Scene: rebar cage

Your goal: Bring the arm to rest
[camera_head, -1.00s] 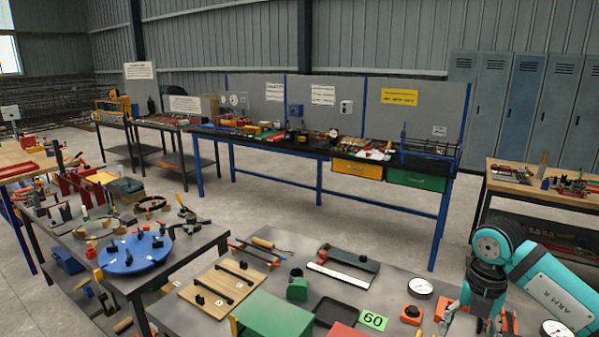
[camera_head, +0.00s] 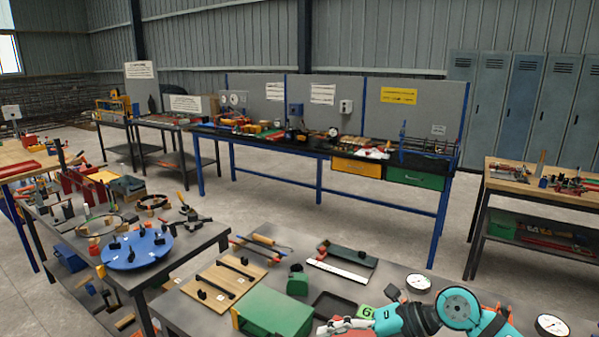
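My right arm (camera_head: 456,308), teal with dark joints, comes in at the bottom right and lies low over the front of the near grey table (camera_head: 213,318). Its gripper (camera_head: 342,326) is at the bottom edge, pointing left, just right of the green box (camera_head: 275,314). The gripper is small and partly cut off by the frame, so I cannot tell whether it is open or holds anything. The arm hides part of the green number card (camera_head: 366,312). My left gripper is not in view.
Near the arm are a black tray (camera_head: 333,306), a white-faced gauge (camera_head: 418,282) and another gauge (camera_head: 551,326). A wooden board with black handles (camera_head: 222,281) lies further left. A blue round plate (camera_head: 137,248) sits on the left table. Open floor lies behind.

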